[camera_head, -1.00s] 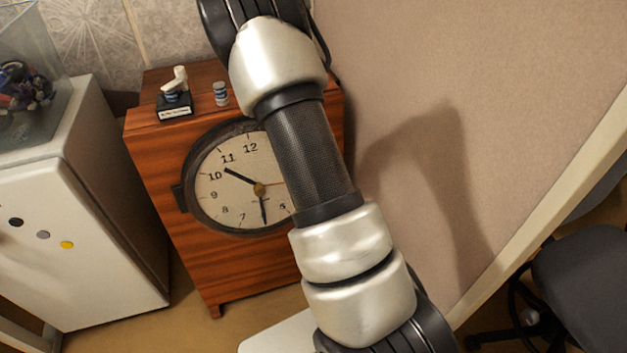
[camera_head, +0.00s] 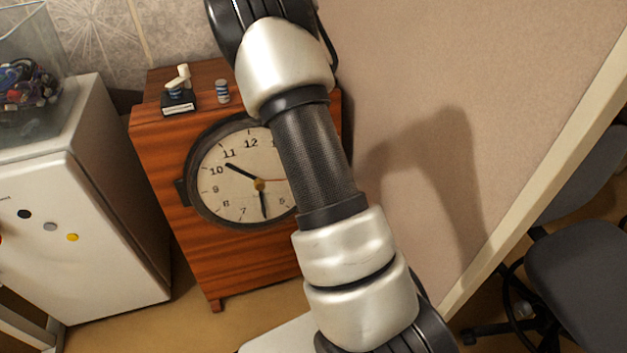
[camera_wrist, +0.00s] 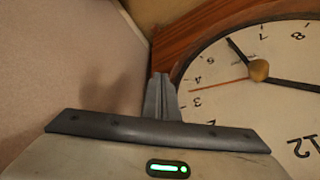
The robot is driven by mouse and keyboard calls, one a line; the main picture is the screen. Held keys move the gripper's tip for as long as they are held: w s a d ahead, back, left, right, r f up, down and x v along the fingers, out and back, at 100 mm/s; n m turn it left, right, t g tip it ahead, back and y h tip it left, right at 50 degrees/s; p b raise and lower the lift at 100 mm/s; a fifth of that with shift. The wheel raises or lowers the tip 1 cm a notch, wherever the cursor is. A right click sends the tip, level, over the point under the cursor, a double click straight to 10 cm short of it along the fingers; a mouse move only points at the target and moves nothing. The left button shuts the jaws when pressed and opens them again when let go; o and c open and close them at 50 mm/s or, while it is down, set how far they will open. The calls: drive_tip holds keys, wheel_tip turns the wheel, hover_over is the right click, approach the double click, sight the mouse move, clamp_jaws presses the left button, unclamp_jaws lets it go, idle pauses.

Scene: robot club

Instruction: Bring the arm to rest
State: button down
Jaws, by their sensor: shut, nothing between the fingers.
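My arm (camera_head: 318,165) stretches from the top middle to the bottom of the head view, in front of the wooden cabinet and the partition. My gripper (camera_wrist: 161,88) shows in the wrist view with its fingers together and nothing between them. The clock face lies just beyond and to the right of the fingertips in that view. The gripper itself is out of the head view.
A white fridge (camera_head: 85,235) stands left. A beige partition (camera_head: 480,70) and a dark chair (camera_head: 585,270) are right.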

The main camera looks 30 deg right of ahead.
drive_tip(key=s+d+p+v, duration=0.1)
drive_tip(key=d+p+v, duration=0.1)
drive_tip(key=v, duration=0.7)
drive_tip(key=s+a+r+n+t+y, duration=0.1)
drive_tip(key=s+a+r+n, duration=0.15)
drive_tip(key=a+r, duration=0.4)
drive_tip(key=s+a+r+n+t+y, duration=0.1)
drive_tip(key=s+a+r, duration=0.25)
drive_tip(key=r, duration=0.55)
drive_tip(key=s+a+r+n+t, duration=0.1)
drive_tip(key=s+a+r+n, duration=0.3)
drive_tip(key=s, duration=0.3)
drive_tip(key=s+a+r+n+t, duration=0.1)
drive_tip(key=s+a+r+n, duration=0.25)
drive_tip(key=s+r, duration=0.4)
wheel_tip(320, 180, up, 21)
drive_tip(key=a+m+p, duration=0.1)
drive_tip(key=p, duration=2.1)
drive_tip(key=shift+s, duration=0.3)
